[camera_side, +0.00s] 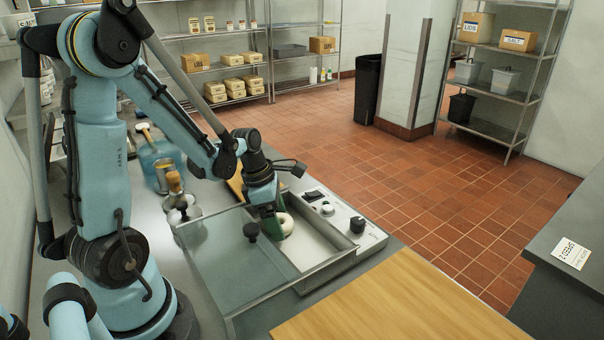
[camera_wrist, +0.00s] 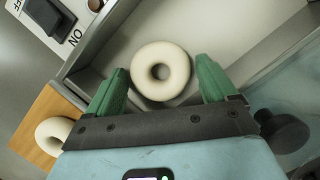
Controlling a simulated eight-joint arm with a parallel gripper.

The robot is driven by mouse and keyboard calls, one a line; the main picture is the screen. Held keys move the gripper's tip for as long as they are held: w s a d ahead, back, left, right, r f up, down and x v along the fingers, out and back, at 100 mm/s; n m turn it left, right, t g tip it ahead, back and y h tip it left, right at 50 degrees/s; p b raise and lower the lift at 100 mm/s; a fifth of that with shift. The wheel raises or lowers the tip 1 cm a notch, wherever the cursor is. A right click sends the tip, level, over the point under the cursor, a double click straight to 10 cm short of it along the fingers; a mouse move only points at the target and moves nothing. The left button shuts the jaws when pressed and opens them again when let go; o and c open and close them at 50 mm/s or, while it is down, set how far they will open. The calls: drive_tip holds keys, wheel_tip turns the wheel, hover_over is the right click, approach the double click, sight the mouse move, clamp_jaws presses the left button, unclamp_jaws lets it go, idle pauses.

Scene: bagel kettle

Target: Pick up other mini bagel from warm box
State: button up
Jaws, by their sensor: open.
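A pale mini bagel (camera_wrist: 160,71) lies in the warm box (camera_wrist: 250,35), in a corner near the wall, in the wrist view. My gripper (camera_wrist: 164,82) is open, with a green finger on either side of the bagel's near half. In the side view the bagel (camera_side: 286,224) shows beside the green fingers (camera_side: 268,226), partly hidden by them. My gripper reaches down into the open part of the box (camera_side: 318,250). From these views I cannot tell whether the fingers touch the bagel. A second bagel (camera_wrist: 53,136) lies on a wooden board outside the box, at lower left in the wrist view.
A glass lid with a black knob (camera_side: 251,231) covers the left part of the box. A control panel with switches (camera_side: 340,217) runs along its far side. A large wooden board (camera_side: 400,300) in front is bare. Metal pots (camera_side: 182,210) stand at left.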

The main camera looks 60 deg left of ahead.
drive_tip(key=c, duration=0.8)
